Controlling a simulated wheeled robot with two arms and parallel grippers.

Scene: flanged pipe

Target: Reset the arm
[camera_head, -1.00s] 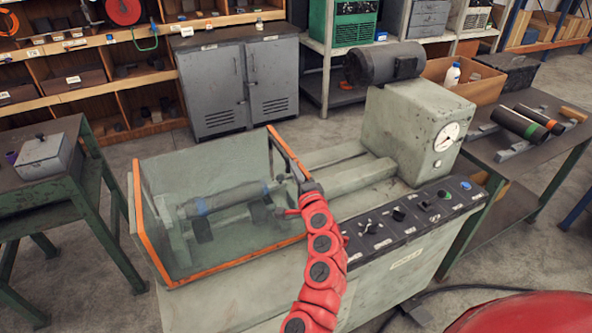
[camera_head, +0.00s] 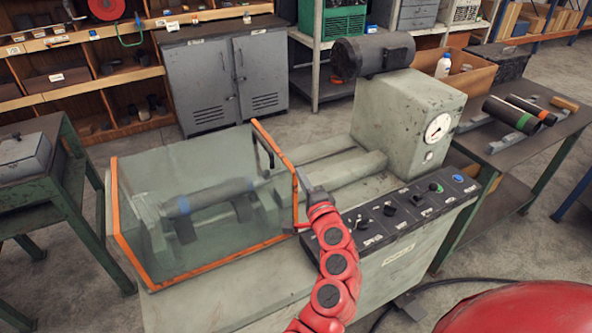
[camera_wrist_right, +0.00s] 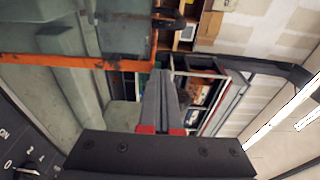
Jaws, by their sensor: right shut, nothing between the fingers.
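My right arm comes up from the bottom of the head view. My right gripper (camera_head: 304,177) is shut and empty, just right of the orange-edged end of the clear guard (camera_head: 140,222). In the right wrist view its two grey fingers (camera_wrist_right: 159,78) lie together, close to the orange frame edge. I cannot tell whether they touch it. The guard's dark handle (camera_head: 264,150) is left of the gripper, apart from it. Inside the guard, a grey pipe (camera_head: 215,193) with blue bands lies along the machine, seen through the tinted panel. My left gripper is not in view.
The control panel (camera_head: 395,217) with knobs is right of my forearm. The machine's head (camera_head: 400,120) with a gauge stands behind it. A side table with dark cylinders (camera_head: 510,115) is at right, and a green-legged table (camera_head: 60,165) at left. Floor shows between them.

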